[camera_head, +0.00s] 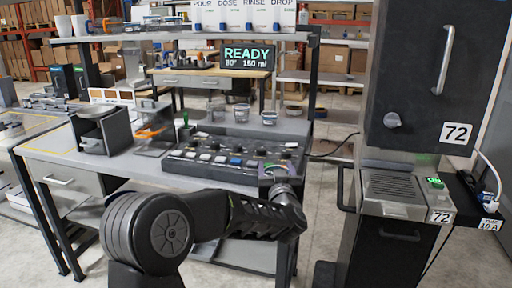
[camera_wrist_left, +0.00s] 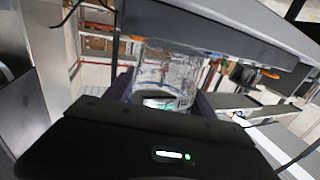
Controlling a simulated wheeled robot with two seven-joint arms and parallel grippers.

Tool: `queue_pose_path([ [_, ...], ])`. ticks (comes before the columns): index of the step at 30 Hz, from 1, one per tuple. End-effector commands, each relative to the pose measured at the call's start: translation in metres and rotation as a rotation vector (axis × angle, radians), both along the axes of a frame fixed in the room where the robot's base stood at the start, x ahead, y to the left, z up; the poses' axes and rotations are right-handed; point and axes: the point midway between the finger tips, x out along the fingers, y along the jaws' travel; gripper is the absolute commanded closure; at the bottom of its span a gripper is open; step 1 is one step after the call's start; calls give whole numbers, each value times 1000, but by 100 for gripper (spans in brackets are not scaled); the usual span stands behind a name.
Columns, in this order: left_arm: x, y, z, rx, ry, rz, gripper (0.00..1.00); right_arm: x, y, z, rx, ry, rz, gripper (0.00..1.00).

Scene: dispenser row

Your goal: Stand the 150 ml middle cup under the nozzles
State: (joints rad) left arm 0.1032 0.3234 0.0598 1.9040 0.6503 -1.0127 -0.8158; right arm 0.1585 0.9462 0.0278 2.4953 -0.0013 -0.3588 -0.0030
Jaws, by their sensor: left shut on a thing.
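My left gripper (camera_head: 280,172) is in front of the button panel in the head view, its arm coming up from the bottom. In the left wrist view, my left gripper (camera_wrist_left: 163,100) is shut on a clear cup (camera_wrist_left: 165,68). The cup has a label ending in "ml"; its full number cannot be read. Three small clear vessels, a left one (camera_head: 217,110), a middle one (camera_head: 241,112) and a right one (camera_head: 268,118), stand behind the panel. The nozzles (camera_head: 248,27) are under the white POUR, DOSE, RINSE and DROP units at the top. My right gripper is out of view.
The button panel (camera_head: 237,158) lies on the bench (camera_head: 65,147). A display (camera_head: 247,57) reads READY, 80°, 150 ml. A grey stand (camera_head: 100,130) is at the left. A dark machine marked 72 (camera_head: 425,75) stands at the right, beyond a floor gap.

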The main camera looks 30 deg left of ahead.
Motion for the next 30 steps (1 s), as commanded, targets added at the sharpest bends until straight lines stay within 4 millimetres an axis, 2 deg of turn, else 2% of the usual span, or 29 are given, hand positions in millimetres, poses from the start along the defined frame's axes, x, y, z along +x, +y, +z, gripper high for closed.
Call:
queue_pose_path([
  [1,0,-15,-17,0,9,-45,75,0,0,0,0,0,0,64],
  [8,-13,-92,-92,-1,10,-289,75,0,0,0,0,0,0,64],
  [12,-32,-139,-136,-4,10,-437,75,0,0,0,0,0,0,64],
  [15,-47,-167,-160,-6,7,-527,75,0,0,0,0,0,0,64],
  [18,-59,-187,-176,-4,5,-590,75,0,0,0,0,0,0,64],
  [21,-66,-197,-182,-2,1,-624,75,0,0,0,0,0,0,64],
  [30,-68,-200,-184,-1,-1,-634,75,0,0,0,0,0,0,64],
])
